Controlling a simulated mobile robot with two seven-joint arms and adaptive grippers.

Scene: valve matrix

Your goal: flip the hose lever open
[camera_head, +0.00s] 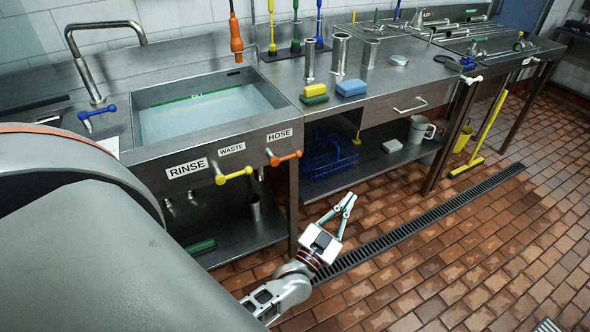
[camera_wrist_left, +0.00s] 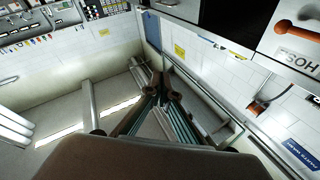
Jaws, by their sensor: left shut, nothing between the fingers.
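The orange hose lever (camera_head: 286,158) sticks out sideways to the right on the front of the sink unit, under the HOSE label (camera_head: 279,135). In the left wrist view an orange lever (camera_wrist_left: 298,32) shows at the upper right edge beside a label partly reading HOS (camera_wrist_left: 298,59). My left gripper (camera_head: 350,200) is in front of the sink unit, below and to the right of the lever and apart from it. Its fingers are shut and empty; they also show in the left wrist view (camera_wrist_left: 165,93). My right gripper is not in view.
A yellow waste lever (camera_head: 234,175) sits just left of the orange one. A blue lever (camera_head: 98,114) is on the sink's left rim. Under the counter are a blue rack (camera_head: 329,157) and a grey jug (camera_head: 419,131). Open tiled floor lies to the right.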

